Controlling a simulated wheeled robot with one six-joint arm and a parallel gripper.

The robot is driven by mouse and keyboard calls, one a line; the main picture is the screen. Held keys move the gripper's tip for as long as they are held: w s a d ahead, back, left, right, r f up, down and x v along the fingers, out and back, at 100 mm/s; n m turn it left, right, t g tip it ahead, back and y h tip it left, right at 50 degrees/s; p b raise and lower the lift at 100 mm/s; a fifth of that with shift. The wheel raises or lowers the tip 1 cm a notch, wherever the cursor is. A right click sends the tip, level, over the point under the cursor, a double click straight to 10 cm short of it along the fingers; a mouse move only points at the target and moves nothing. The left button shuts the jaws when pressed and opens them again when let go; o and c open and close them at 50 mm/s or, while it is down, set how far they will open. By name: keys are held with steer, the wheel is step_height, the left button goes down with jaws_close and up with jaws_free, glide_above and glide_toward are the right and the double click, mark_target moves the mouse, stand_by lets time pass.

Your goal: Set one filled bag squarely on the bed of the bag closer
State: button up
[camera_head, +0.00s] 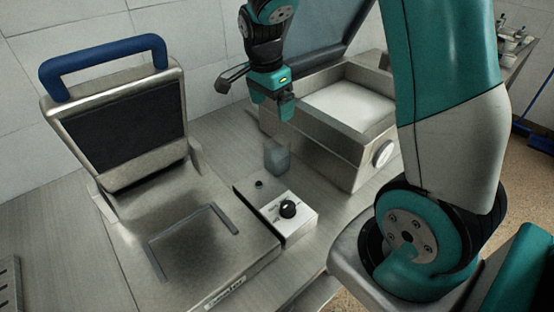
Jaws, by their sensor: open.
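The bag closer, a steel machine labelled "Sealer", stands at the left with its lid (125,125) raised and a blue handle (105,58) on top. Its flat bed (195,240) is bare, with a dark L-shaped guide on it. A small, bluish see-through thing (277,158), perhaps a bag, is between the closer and a steel box; its contents cannot be made out. My gripper (285,112) is open, pointing down just above this thing, with a small gap between them in the picture.
A control box (289,216) with a black knob sits at the bed's right. A steel box (312,135) with a raised lid and whitish inside stands behind it. A slotted metal thing (9,285) shows at the left edge. Bare counter (50,235) lies left of the closer.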

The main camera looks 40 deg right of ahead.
steer(key=p, duration=0.2)
glide_toward(278, 150)
steer(key=f, duration=0.3)
steer(key=d+f, duration=0.1)
steer(key=f, duration=0.1)
steer(key=shift+w+f, duration=0.2)
steer(key=shift+w, duration=0.15)
steer(key=shift+d+f+p, duration=0.2)
steer(key=shift+f+p, duration=0.25)
steer(key=shift+f, duration=0.85)
steer(key=shift+d+f+p, duration=0.2)
steer(key=shift+f+p, duration=0.2)
steer(key=shift+f, duration=0.85)
steer(key=c, duration=1.2)
